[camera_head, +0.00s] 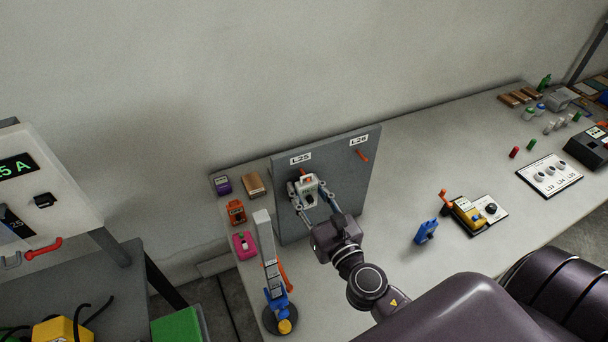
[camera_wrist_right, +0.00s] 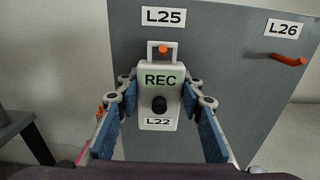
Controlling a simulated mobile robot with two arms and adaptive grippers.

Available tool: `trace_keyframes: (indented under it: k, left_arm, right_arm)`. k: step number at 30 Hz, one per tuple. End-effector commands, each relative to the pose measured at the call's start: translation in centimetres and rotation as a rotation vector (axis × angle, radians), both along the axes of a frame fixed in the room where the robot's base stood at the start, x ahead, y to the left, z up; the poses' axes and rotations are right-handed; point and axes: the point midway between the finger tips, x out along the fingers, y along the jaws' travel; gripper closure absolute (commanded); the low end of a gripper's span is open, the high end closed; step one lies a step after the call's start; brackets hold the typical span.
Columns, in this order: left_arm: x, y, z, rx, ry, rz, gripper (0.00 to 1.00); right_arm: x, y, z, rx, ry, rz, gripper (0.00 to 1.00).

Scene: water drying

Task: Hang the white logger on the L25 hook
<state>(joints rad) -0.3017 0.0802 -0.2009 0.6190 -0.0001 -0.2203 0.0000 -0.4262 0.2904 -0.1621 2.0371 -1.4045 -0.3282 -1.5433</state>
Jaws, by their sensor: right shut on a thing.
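The white logger (camera_head: 309,184) is upright in front of the grey board, under the L25 label (camera_head: 300,159). In the right wrist view the logger (camera_wrist_right: 160,97) shows REC, a black knob and an L22 tag. The orange tip of the L25 hook (camera_wrist_right: 163,49) shows inside the logger's top loop; I cannot tell how deep it sits. My right gripper (camera_head: 309,199) is shut on the logger, with blue-padded fingers at its two sides, also in the right wrist view (camera_wrist_right: 160,105). My left gripper is not in view.
The L26 hook (camera_head: 362,156) is bare, to the right on the board (camera_head: 340,190). A stand with a grey column (camera_head: 265,235) is left of my right arm. A blue device (camera_head: 426,232) and a yellow one (camera_head: 467,212) lie to the right. Small coloured devices line the left edge.

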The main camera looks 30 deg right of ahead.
Motion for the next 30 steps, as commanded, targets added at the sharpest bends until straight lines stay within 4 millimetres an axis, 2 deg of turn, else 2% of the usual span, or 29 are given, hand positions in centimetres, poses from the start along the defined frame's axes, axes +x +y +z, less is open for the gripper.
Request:
trace_keyframes:
  k: [5, 7, 30]
  left_arm:
    - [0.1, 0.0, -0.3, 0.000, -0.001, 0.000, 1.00]
    - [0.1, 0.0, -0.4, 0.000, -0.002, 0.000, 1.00]
    - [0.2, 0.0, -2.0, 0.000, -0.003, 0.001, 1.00]
  right_arm:
    - [-1.1, 0.1, -0.2, 0.000, 0.003, 0.001, 0.90]
    - [-1.4, 0.1, -0.2, 0.001, 0.005, 0.001, 0.94]
    - [-5.3, 0.4, 0.1, 0.000, 0.002, 0.001, 0.94]
